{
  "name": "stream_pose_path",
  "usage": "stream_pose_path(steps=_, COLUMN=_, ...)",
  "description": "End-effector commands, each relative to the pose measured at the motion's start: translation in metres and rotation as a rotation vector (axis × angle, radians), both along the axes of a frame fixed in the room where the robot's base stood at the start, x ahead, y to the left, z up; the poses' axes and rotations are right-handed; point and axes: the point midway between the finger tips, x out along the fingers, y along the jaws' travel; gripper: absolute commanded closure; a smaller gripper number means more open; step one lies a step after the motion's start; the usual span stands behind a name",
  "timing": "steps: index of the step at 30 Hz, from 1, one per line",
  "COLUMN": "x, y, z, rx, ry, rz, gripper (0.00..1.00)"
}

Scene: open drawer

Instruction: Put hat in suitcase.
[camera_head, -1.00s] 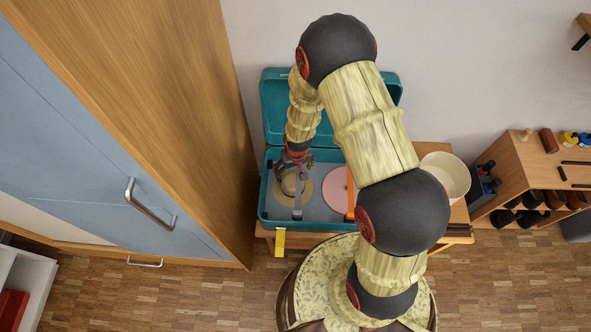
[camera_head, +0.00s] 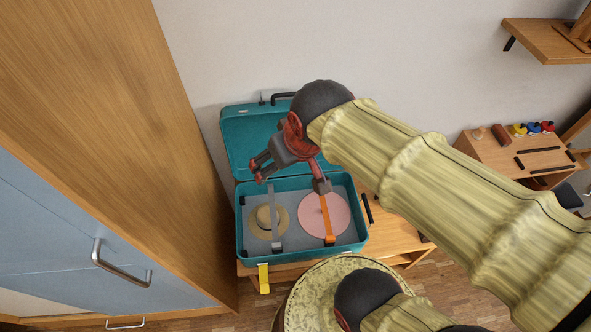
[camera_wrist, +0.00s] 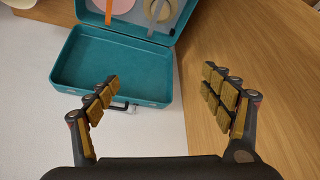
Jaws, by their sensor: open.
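The tan straw hat (camera_head: 281,222) lies brim down in the left part of the open teal suitcase (camera_head: 300,255), with a grey strap across or beside it. It also shows at the top of the wrist view (camera_wrist: 165,9). A flat round pink hat-like item (camera_head: 312,216) lies in the right part, crossed by an orange strap. My gripper (camera_head: 258,173) is open and empty, above the suitcase near its raised lid (camera_head: 240,135). In the wrist view, the fingers (camera_wrist: 163,82) are wide apart, with the lid (camera_wrist: 115,65) beyond them.
The suitcase stands on a wooden table (camera_head: 395,238). A tall wooden cabinet (camera_head: 190,150) is close on the left, and a white wall behind. A yellow tag (camera_head: 263,278) hangs at the suitcase front. A wooden shelf unit (camera_head: 490,150) stands at the right.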

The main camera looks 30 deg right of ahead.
Motion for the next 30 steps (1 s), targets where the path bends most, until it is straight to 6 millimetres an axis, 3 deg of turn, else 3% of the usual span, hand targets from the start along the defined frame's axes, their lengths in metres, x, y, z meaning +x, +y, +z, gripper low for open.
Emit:
stream_pose_path(steps=3, x=-0.030, y=0.000, z=0.016, rx=0.000, ry=-0.030, rz=0.001, gripper=0.19)
stream_pose_path(steps=8, x=-0.049, y=0.000, z=0.022, rx=0.001, ry=-0.041, rz=0.003, gripper=0.19)
stream_pose_path(steps=27, x=-0.050, y=0.000, z=0.022, rx=0.001, ry=-0.042, rz=0.003, gripper=0.19)
stream_pose_path(steps=30, x=-0.050, y=0.000, z=0.022, rx=0.001, ry=-0.042, rz=0.003, gripper=0.24)
